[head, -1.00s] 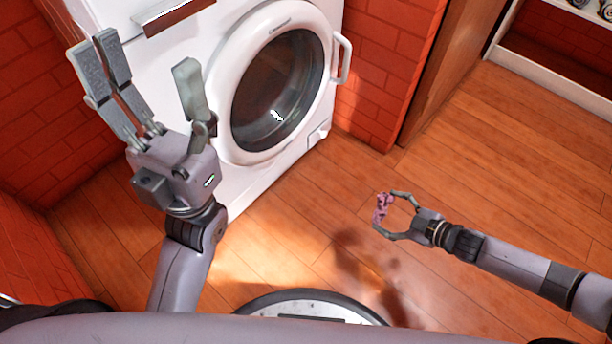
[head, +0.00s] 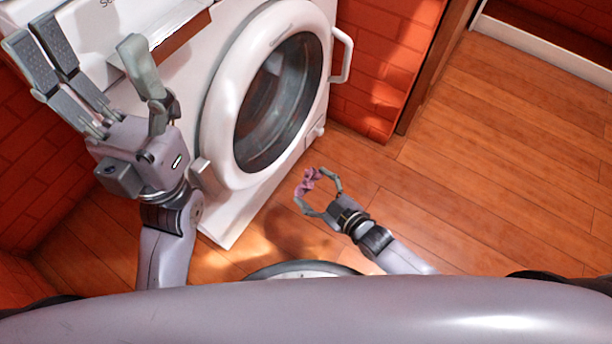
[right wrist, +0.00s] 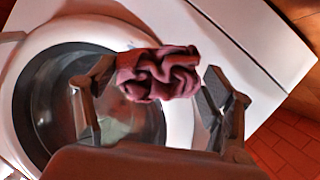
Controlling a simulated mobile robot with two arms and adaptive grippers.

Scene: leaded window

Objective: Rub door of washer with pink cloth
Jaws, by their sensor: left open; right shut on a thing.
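The white washer (head: 235,205) stands at the upper left of the head view. Its round door (head: 278,110) has a white ring and dark glass and looks closed; the door also fills much of the right wrist view (right wrist: 35,95). My right gripper (head: 310,186) is shut on the crumpled pink cloth (head: 308,180), low and to the right of the door. In the right wrist view the cloth (right wrist: 155,73) sits between the fingers in front of the door, apart from it as far as I can tell. My left gripper (head: 95,65) is open and empty, in front of the washer's left side.
A red brick wall (head: 385,60) stands right of the washer, with a wooden door frame (head: 437,65) beside it. A white handle (head: 342,55) sticks out at the door's right. The wooden floor (head: 490,190) at right is clear.

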